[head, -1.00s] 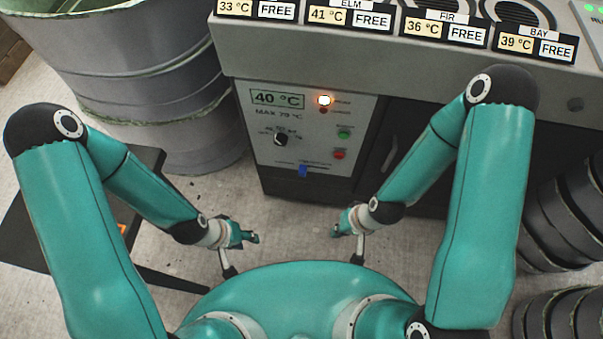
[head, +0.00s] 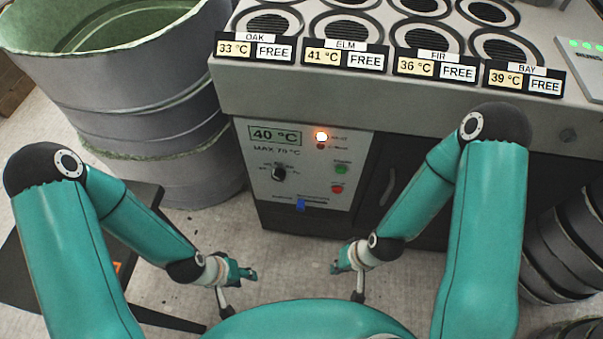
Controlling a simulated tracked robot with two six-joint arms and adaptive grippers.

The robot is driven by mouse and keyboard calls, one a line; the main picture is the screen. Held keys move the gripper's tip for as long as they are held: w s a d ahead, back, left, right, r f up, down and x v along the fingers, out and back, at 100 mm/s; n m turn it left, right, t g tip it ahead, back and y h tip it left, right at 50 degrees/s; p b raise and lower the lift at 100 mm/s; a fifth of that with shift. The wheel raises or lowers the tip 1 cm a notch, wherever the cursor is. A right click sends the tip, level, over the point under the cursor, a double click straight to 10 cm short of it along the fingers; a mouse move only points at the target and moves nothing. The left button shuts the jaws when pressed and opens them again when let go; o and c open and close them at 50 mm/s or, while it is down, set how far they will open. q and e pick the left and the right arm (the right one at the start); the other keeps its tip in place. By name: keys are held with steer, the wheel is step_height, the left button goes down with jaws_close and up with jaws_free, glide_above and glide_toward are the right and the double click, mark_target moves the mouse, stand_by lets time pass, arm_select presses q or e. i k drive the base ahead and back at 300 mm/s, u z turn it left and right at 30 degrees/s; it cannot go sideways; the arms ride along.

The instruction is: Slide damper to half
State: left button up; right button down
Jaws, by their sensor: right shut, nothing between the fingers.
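The damper slider is a small blue tab (head: 300,204) low on the white control panel (head: 307,165) of the grey machine. It sits at the left part of a short dark horizontal slot. The small print around it is too blurred to read. My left gripper (head: 245,272) hangs below and left of the tab, apart from the panel; its fingers are too small to tell open or shut. My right gripper (head: 340,260) is below and right of the tab, shut and empty, also apart from the panel.
A large grey drum (head: 150,110) stands left. Dark stacked rings stand right.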

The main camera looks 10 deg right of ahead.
mark_target(300, 202)
steer(key=u, duration=0.6)
steer(key=k, duration=1.45)
steer(key=z, duration=0.4)
steer(key=i, duration=1)
steer(key=u, duration=0.1)
